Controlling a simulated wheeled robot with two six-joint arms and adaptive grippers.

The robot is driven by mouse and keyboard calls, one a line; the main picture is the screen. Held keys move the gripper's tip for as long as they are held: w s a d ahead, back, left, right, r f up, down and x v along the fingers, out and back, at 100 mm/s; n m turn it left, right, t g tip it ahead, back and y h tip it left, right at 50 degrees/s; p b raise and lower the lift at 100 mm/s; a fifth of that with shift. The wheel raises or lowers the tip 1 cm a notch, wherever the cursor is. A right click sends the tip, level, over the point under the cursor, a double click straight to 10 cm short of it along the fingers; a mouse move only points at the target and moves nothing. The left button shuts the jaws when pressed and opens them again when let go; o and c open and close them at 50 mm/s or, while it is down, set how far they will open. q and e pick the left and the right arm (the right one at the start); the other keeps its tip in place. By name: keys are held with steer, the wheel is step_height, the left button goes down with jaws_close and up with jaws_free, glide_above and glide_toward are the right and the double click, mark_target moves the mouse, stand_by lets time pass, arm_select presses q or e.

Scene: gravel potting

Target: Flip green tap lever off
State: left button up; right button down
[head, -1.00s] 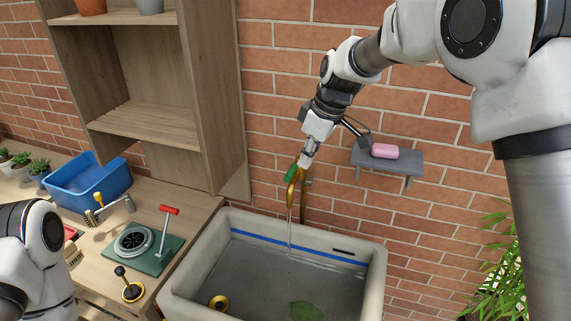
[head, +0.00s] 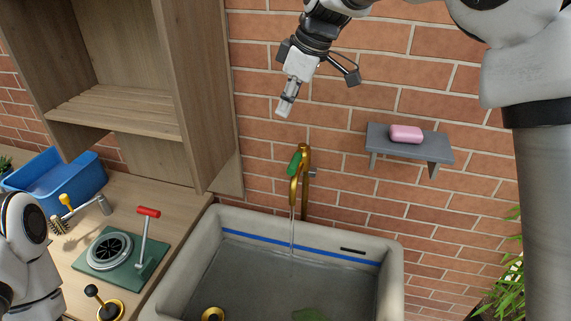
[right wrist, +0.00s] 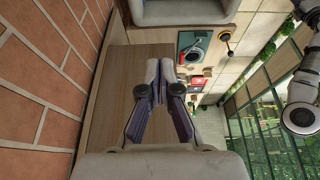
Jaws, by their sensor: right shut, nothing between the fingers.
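The brass tap (head: 304,180) stands against the brick wall behind the sink, with its green lever (head: 295,163) on the upper left side of its bend. A thin stream of water (head: 292,233) runs from the spout into the sink. My right gripper (head: 284,108) is shut and empty, above and a little left of the tap, clear of the lever. Its fingers also show in the right wrist view (right wrist: 160,75), where the tap is not seen. My left arm shows at the lower left of the head view, but its gripper does not.
The grey sink (head: 393,285) holds water, a green leaf-like thing (head: 308,315) and a brass ring (head: 213,314). A wall shelf (head: 437,152) with pink soap (head: 406,134) is right of the tap. A wooden cabinet (head: 195,90) stands left.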

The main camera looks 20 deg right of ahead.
mark_target(297, 158)
arm_select(q)
steer(key=r+p, duration=0.1)
steer(key=p, duration=0.2)
steer(key=shift+w+r, duration=0.4)
arm_select(e)
step_height(297, 158, down, 13)
steer(key=shift+w+d, duration=0.3)
steer(key=shift+w, duration=0.15)
arm_select(q)
steer(key=shift+w, duration=0.1)
arm_select(e)
steer(key=shift+w+a, duration=0.1)
arm_select(q)
steer(key=shift+f, duration=0.1)
